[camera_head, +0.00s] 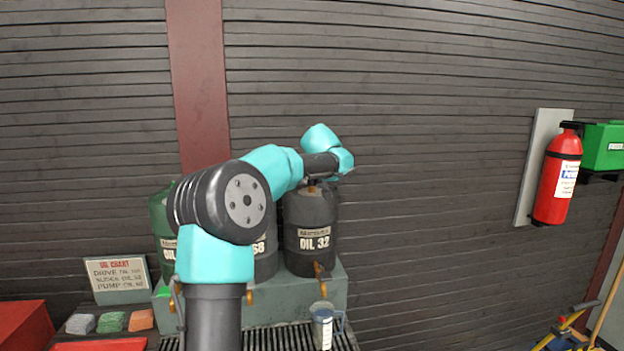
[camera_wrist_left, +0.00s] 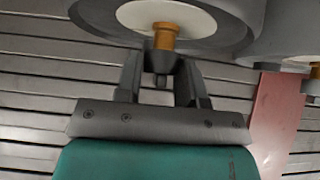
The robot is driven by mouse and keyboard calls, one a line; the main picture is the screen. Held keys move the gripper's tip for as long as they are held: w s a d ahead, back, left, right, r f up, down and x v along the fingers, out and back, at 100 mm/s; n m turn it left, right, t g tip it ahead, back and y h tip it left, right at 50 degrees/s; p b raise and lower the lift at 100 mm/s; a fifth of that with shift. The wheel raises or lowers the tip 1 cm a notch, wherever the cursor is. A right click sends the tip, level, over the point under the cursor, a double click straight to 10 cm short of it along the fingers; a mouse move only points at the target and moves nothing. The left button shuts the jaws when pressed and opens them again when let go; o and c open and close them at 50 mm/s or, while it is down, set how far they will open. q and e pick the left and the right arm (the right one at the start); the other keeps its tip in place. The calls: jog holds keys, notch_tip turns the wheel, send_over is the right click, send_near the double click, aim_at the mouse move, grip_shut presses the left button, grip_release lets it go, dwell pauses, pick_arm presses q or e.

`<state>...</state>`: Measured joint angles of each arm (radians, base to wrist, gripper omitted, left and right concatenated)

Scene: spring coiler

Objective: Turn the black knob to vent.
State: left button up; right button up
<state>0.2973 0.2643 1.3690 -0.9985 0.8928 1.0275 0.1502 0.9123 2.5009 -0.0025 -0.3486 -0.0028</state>
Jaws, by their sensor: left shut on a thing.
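My left gripper (camera_wrist_left: 163,60) is shut on the black knob (camera_wrist_left: 161,78) on top of the dark OIL 32 drum (camera_head: 310,215). In the left wrist view the knob shows only as a small dark piece between the fingers, and its turn position cannot be told. A brass stem (camera_wrist_left: 165,37) joins it to the drum's pale top fitting. In the head view my left arm reaches over from the left, and its wrist largely hides the knob and fingers. My right gripper is not in view.
A green drum (camera_head: 161,215) and another dark drum (camera_head: 267,250) stand left of OIL 32, partly behind my arm. A clear jug (camera_head: 323,327) stands on the grate below the brass tap (camera_head: 320,272). An oil chart (camera_head: 117,280) is at left. A fire extinguisher (camera_head: 557,180) hangs far right.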

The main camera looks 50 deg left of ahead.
pick_arm(q)
jog(key=shift+m, duration=0.3)
jog(key=shift+s+a+m+t+h, duration=0.1)
jog(key=shift+m+t+h, duration=0.65)
jog(key=shift+m, duration=0.4)
jog(key=shift+a+m+t+h, duration=0.1)
jog(key=shift+m+t+h, duration=0.6)
jog(key=shift+m, duration=0.45)
jog(key=shift+m+t+h, duration=0.45)
jog(key=shift+m+h, duration=0.8)
jog(key=shift+m, duration=0.45)
jog(key=o, duration=0.9)
jog(key=shift+s+r, duration=0.1)
jog(key=v, duration=1.7)
jog(key=shift+s+a+r, duration=0.1)
jog(key=shift+a, duration=0.05)
